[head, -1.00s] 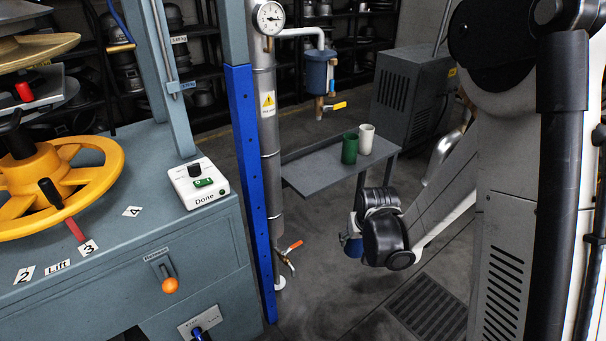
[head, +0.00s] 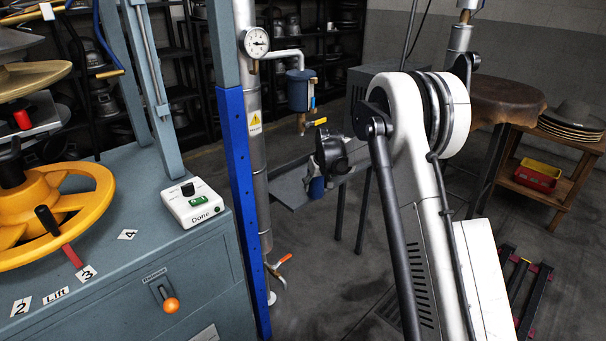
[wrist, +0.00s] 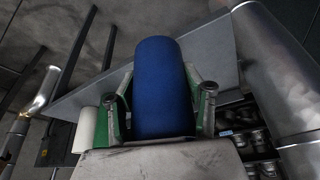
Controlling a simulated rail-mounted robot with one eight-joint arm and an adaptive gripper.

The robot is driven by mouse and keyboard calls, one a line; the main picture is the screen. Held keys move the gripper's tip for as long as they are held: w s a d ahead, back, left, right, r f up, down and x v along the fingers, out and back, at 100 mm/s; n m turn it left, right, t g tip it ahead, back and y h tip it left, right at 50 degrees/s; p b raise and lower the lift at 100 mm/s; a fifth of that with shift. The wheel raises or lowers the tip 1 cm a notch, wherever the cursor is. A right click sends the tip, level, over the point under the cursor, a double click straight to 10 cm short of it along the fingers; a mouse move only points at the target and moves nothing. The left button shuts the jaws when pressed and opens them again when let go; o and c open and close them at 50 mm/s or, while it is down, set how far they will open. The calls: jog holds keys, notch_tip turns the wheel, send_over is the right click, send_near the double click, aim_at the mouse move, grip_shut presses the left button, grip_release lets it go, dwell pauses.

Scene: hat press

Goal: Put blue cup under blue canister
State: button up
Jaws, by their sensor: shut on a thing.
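The blue cup (head: 316,188) is held in my gripper (head: 318,175), at about the height of the grey shelf (head: 286,190) in the head view. In the wrist view the blue cup (wrist: 163,92) sits between the two fingers. The blue canister (head: 300,92) hangs on the pipe above and a little left of the cup, with a yellow-handled tap (head: 317,122) below it. The cup is apart from the canister. Whether the cup touches the shelf I cannot tell.
A thick vertical pipe (head: 255,170) and blue post (head: 238,160) stand left of the shelf.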

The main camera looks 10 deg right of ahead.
jog(key=w, duration=0.3)
jog(key=w+a, duration=0.1)
jog(key=w, duration=0.2)
jog(key=w+b, duration=0.1)
jog(key=w, duration=0.2)
jog(key=shift+w+a, duration=0.25)
jog(key=shift+a, duration=0.1)
jog(key=w, duration=0.2)
jog(key=w+f+b, duration=0.1)
jog(key=shift+w+a, duration=0.1)
jog(key=shift+a, duration=0.2)
jog(key=shift+f, duration=0.25)
jog(key=shift+f, duration=0.2)
jog(key=o, duration=1.2)
